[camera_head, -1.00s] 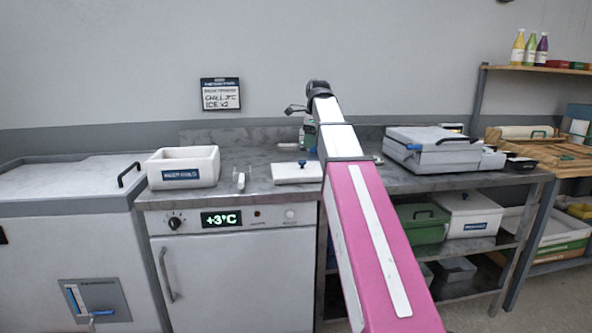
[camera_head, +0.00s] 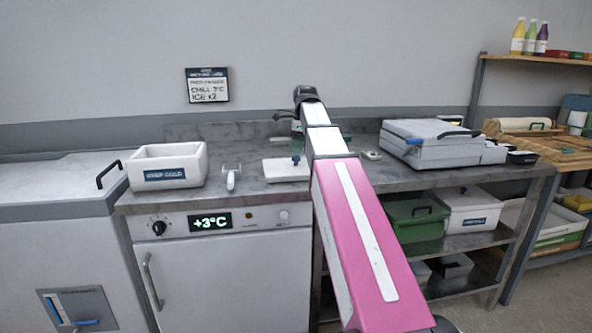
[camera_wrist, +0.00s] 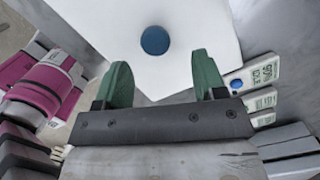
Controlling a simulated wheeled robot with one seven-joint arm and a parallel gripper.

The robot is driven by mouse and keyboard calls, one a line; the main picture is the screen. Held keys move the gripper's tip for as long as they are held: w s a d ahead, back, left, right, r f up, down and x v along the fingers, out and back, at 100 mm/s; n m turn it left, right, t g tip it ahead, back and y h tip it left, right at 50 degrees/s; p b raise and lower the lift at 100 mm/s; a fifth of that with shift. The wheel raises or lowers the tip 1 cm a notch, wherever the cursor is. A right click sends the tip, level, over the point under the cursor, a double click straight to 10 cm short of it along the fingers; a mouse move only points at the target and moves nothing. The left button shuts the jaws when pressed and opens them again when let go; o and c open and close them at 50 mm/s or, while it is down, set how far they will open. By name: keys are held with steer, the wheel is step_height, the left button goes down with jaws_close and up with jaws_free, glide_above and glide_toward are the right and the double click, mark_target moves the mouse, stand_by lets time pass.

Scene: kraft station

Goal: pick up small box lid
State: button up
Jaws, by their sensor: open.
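The small box lid (camera_head: 285,170) is a flat white slab with a blue knob. It lies on the steel counter (camera_head: 240,190), just left of my arm in the head view. In the wrist view the lid (camera_wrist: 190,55) fills the top middle, with its round blue knob (camera_wrist: 155,40) near the centre. My gripper (camera_wrist: 160,82) is open, its two green fingers apart at the near edge of the lid. The knob is beyond the fingertips, and nothing is between the fingers but the lid's surface behind them. Whether the fingers touch the lid cannot be told.
A white box (camera_head: 168,168) and a small white scoop-like tool (camera_head: 231,178) stand left of the lid. A grey lidded appliance (camera_head: 430,145) is at the right. In the wrist view a white device with a display (camera_wrist: 254,74) lies right of the fingers.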

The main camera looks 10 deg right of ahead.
mark_target(296, 157)
steer(key=shift+a+f, duration=0.2)
steer(key=shift+f, duration=0.65)
steer(key=shift+a+f, duration=0.15)
steer(key=shift+f, duration=0.75)
steer(key=shift+a+f, duration=0.2)
steer(key=shift+f, duration=0.65)
steer(key=c, duration=1)
